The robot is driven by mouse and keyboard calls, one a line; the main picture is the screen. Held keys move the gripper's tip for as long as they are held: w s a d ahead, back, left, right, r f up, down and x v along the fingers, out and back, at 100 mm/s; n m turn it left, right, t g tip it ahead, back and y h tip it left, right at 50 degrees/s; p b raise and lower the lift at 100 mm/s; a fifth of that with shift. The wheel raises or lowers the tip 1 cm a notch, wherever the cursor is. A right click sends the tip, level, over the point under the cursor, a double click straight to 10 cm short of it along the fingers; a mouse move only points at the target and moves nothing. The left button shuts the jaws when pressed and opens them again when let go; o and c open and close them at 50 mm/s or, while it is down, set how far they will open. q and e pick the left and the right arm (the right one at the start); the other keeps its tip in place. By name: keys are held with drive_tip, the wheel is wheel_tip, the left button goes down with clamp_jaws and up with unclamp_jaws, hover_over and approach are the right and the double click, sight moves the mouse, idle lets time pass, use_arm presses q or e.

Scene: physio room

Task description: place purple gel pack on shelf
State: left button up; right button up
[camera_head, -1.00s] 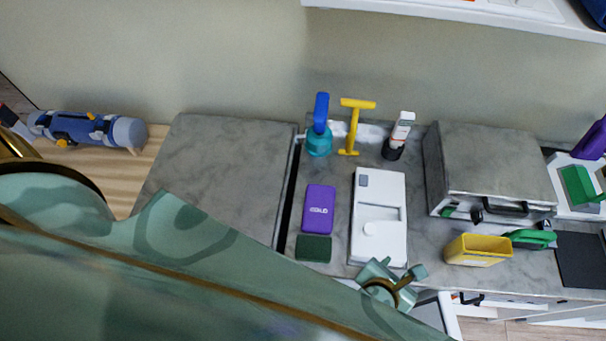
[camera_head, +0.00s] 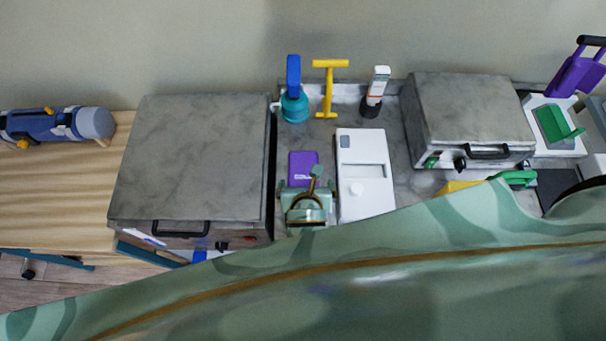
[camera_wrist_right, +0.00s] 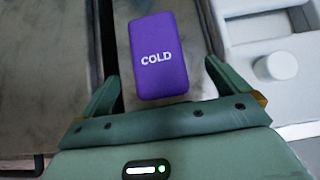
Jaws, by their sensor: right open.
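The purple gel pack (camera_head: 302,164) lies on the grey marbled counter, left of a white device. In the right wrist view the gel pack (camera_wrist_right: 158,55) has "COLD" in white on its face. My right gripper (camera_head: 306,188) is over the near end of the pack and hides part of it in the head view. Its open fingers stand apart on the left and right of the pack's near end in the right wrist view, with gaps on both sides. No shelf shows now. My left gripper is not in view.
The white device (camera_head: 364,180) stands close to the right of the gel pack. A grey case (camera_head: 195,150) is to the left. Another grey case (camera_head: 465,110) is at right.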

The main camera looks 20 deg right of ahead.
sight(303, 175)
drive_tip(key=shift+x, duration=1)
drive_tip(key=x, duration=0.1)
drive_tip(key=b+x, duration=0.1)
drive_tip(key=x, duration=0.3)
drive_tip(key=shift+w+a+b, duration=0.25)
drive_tip(key=shift+w+b, duration=0.05)
drive_tip(key=shift+b, duration=0.1)
drive_tip(key=shift+s, duration=0.1)
drive_tip(key=shift+c, duration=0.7)
drive_tip(key=c, duration=1)
